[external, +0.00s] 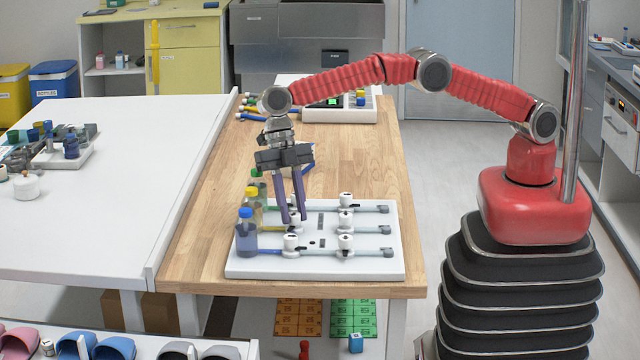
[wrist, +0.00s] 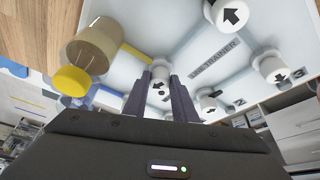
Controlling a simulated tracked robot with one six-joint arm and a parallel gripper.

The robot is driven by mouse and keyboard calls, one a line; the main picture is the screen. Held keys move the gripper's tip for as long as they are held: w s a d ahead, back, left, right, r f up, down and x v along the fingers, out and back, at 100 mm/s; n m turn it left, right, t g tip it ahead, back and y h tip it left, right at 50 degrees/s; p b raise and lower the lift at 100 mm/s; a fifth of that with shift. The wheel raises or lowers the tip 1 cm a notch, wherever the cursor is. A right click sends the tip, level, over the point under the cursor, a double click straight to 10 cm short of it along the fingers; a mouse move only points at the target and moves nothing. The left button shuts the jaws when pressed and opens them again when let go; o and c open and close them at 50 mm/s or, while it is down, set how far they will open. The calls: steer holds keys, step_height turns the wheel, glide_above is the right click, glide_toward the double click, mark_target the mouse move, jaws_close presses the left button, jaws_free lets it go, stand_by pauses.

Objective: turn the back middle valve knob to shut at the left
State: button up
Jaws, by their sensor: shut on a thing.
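The back middle valve knob (wrist: 160,73) is white and sits on the line from the yellow-capped bottle (wrist: 85,70). In the wrist view it lies between the fingertips of my gripper (wrist: 161,84), which is shut on it. A dark mark shows on its near side, but I cannot read its direction for sure. In the external view my gripper (external: 292,220) points down at the left part of the white valve board (external: 375,267), and its fingers hide most of the knob.
Other white knobs stand close by: the front left one (external: 291,242) and the right column, including the right middle one (external: 346,219). Blue-, yellow- and green-capped bottles line the board's left edge, the blue-capped bottle (external: 246,238) nearest the camera.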

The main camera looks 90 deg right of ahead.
steer(key=shift+w+a+n, duration=0.1)
steer(key=shift+w+n, duration=0.05)
steer(key=shift+n, duration=0.55)
steer(key=shift+w+a+r+n+g+h, duration=0.1)
steer(key=shift+w+n+g+h, duration=0.15)
steer(key=shift+n, duration=0.35)
steer(key=shift+s+n, duration=0.3)
steer(key=shift+n, duration=0.1)
steer(key=shift+g, duration=0.25)
steer(key=o, duration=1)
steer(key=shift+o, duration=0.2)
steer(key=shift+w+m, duration=0.15)
steer(key=shift+m, duration=0.25)
steer(key=shift+s+m+t, duration=0.25)
steer(key=shift+m+t, duration=0.25)
steer(key=shift+m, duration=0.6)
